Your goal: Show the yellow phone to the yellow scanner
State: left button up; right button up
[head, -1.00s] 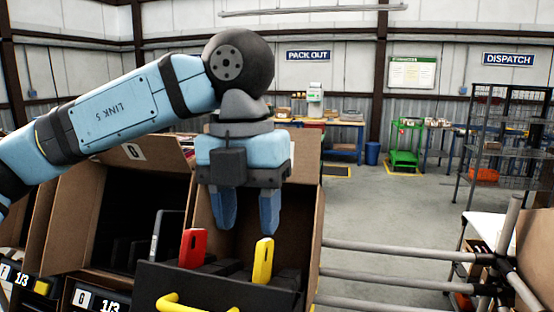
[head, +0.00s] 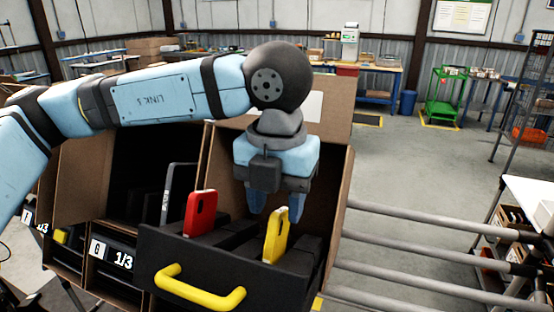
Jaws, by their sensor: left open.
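The yellow phone (head: 276,237) stands upright, slightly tilted, in a slot of the black foam insert at the front of the right-hand carton. A red phone (head: 200,213) stands in the same insert to its left. My left gripper (head: 276,212) points down into the carton with its fingers apart and empty. My right gripper is not in view. No yellow scanner can be made out.
The tilted carton (head: 338,200) has side walls close around my gripper. A black front with a yellow handle (head: 200,290) is below the phones. Grey rails (head: 430,238) run to the right. Open floor lies behind.

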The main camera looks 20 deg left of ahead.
aim_at(277, 212)
pick_arm(q)
notch_tip(277, 212, down, 4)
jog(key=shift+s+r, duration=0.1)
jog(key=shift+r, duration=0.15)
jog(key=shift+f, duration=0.45)
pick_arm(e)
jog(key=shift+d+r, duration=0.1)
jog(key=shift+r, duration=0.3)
pick_arm(q)
grip_shut()
jog(key=c, duration=0.8)
grip_release()
grip_shut()
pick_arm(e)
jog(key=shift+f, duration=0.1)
